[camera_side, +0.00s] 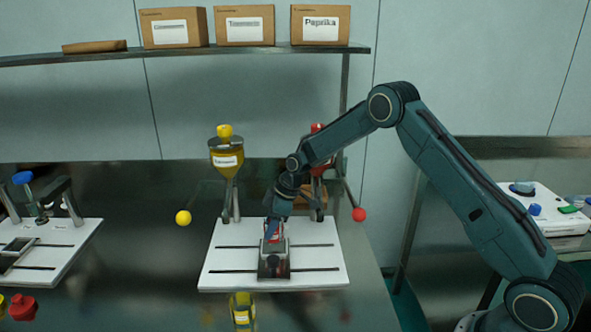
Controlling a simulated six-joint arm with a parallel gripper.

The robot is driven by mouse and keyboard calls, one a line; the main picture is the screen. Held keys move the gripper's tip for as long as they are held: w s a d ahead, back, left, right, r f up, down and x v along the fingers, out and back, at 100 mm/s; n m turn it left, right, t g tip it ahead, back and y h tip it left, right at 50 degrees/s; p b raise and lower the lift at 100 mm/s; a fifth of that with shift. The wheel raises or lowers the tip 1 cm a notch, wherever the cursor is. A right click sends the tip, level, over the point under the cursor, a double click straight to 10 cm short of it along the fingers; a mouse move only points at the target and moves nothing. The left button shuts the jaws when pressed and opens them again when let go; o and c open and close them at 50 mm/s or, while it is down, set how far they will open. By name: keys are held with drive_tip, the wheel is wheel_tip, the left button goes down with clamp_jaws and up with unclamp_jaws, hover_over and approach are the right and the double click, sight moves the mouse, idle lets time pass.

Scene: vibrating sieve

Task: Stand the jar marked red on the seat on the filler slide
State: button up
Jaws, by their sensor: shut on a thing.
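My gripper (273,229) points down over the white filler board (225,254) and is shut on the jar marked red (277,231). Only a little of the jar's red shows between and beside the fingers. The dark seat on the filler slide (273,268) is directly below the gripper, near the front middle of the board. The jar is at or just above the seat; I cannot tell whether it touches, and its lower part is hard to make out.
A yellow-topped filler (227,165) stands at the board's back left. A red-topped filler (318,180) is partly behind my arm. A yellow-marked jar (242,311) stands in front of the board. Yellow (183,217) and red (359,214) knobs stick out at the sides.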

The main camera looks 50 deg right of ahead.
drive_tip(key=shift+f, duration=1.5)
drive_tip(key=o, duration=1)
drive_tip(key=shift+f, duration=0.15)
drive_tip(key=shift+c, duration=0.2)
drive_tip(key=v, duration=1.2)
drive_tip(key=shift+r, duration=0.25)
